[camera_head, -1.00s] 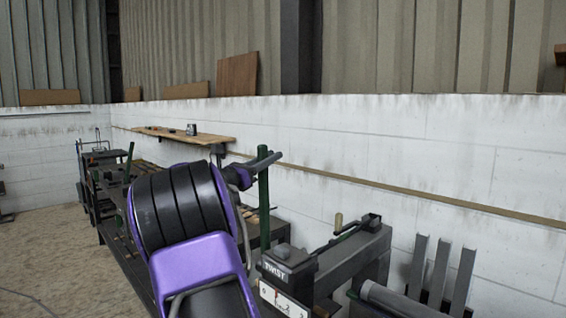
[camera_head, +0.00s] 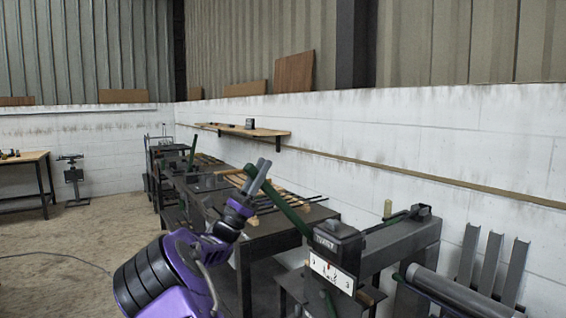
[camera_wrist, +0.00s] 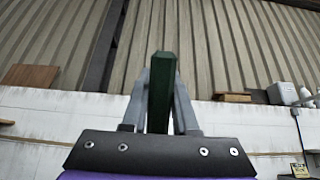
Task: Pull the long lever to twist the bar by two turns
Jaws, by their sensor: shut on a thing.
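The long green lever (camera_head: 288,211) slants from the TWIST machine (camera_head: 337,243) up and to the left. My gripper (camera_head: 262,172) is shut on the lever near its upper end. In the wrist view, the dark green lever (camera_wrist: 161,92) stands between the two grey fingers of my gripper (camera_wrist: 160,100). A white numbered plate (camera_head: 332,272) is on the machine's front, with a small red mark at its top; its digits are too small to read surely. I cannot make out the bar being twisted.
A workbench (camera_head: 262,243) with rods and wooden pieces stands behind the lever. A grey roller (camera_head: 445,288) and several upright metal bars (camera_head: 490,262) are at the right. The white wall (camera_head: 430,150) runs behind. Open floor (camera_head: 85,245) lies to the left.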

